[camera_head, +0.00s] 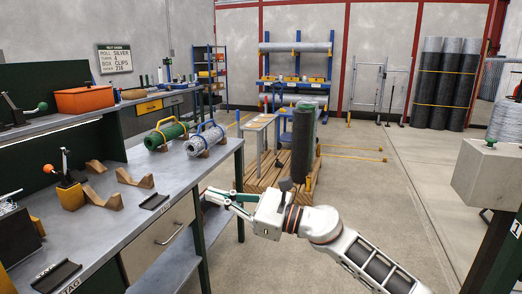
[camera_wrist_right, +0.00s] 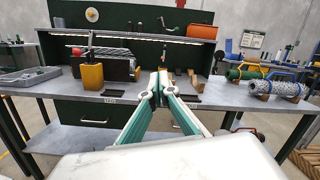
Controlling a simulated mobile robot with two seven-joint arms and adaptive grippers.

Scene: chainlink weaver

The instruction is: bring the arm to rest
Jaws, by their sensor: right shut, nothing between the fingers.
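My right arm (camera_head: 335,240) comes in from the lower right of the head view and reaches left toward the workbench. My right gripper (camera_head: 207,195) is shut and empty, in front of the bench (camera_head: 205,173) near its drawer. In the right wrist view the gripper (camera_wrist_right: 158,82) has its green-lined fingers together at the tips, pointing at the bench. No thing is between them. I cannot tell its exact gap to the bench edge. My left gripper is not in view.
On the bench lie a green roll (camera_head: 166,136), a silver mesh roll (camera_head: 205,139) and wooden cradles (camera_head: 134,179). A clamp (camera_head: 69,186) stands at left. A dark roll (camera_head: 302,145) stands on a pallet behind my gripper. Open floor (camera_head: 385,195) lies right of my arm.

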